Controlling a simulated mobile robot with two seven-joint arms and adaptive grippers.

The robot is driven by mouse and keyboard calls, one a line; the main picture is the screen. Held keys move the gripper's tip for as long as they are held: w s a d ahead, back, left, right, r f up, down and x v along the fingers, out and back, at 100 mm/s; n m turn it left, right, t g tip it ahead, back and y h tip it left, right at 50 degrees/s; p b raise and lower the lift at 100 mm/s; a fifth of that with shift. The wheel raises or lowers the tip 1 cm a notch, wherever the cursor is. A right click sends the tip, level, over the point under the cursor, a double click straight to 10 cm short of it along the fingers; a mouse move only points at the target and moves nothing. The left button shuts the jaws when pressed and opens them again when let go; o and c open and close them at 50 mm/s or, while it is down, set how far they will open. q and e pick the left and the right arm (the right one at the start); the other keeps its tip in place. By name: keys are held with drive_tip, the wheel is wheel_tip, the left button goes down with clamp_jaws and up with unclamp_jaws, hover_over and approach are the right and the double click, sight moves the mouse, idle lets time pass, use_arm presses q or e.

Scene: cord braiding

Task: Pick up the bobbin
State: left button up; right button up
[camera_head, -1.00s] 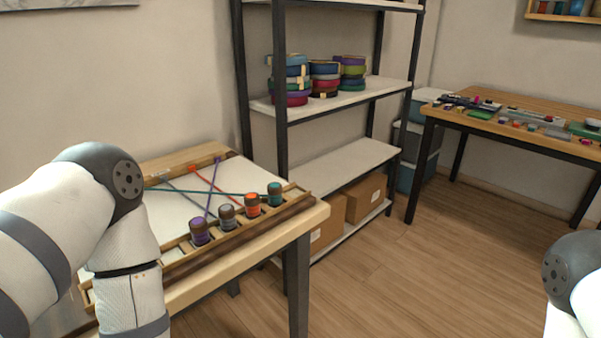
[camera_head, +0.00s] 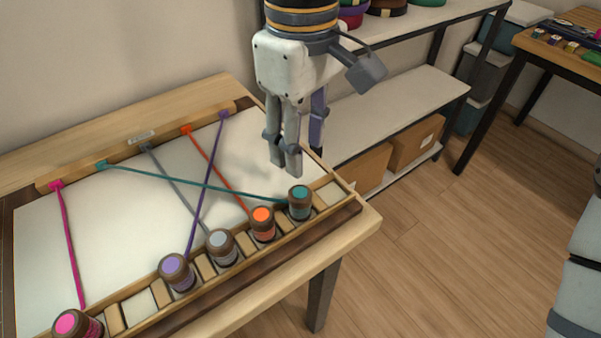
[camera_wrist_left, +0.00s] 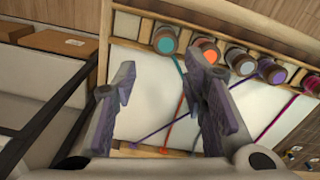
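Several bobbins stand in slots of the wooden rack along the board's front edge: teal (camera_head: 299,203), orange (camera_head: 262,224), grey (camera_head: 222,247), purple (camera_head: 177,272) and pink (camera_head: 77,325). Each has a cord running to the back bar; the teal, grey, orange and purple cords cross. My left gripper (camera_head: 302,158) points down above the board's right end, behind and above the teal bobbin, apart from it. In the left wrist view my left gripper (camera_wrist_left: 161,72) is open and empty, with the teal bobbin (camera_wrist_left: 164,40) beyond the gap between its fingertips. My right gripper is out of view.
The rack (camera_head: 332,193) has an empty slot right of the teal bobbin and another between pink and purple. A shelf (camera_head: 400,105) with cardboard boxes (camera_head: 415,145) stands behind right. Another table (camera_head: 560,50) is at the far right. Open floor lies between.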

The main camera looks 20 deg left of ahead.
sight(300, 194)
use_arm(q)
drive_tip(key=f, duration=0.6)
drive_tip(key=s+f, duration=0.1)
drive_tip(key=f, duration=0.2)
drive_tip(key=shift+f+b, duration=0.35)
drive_tip(key=shift+f, duration=0.45)
clamp_jaws()
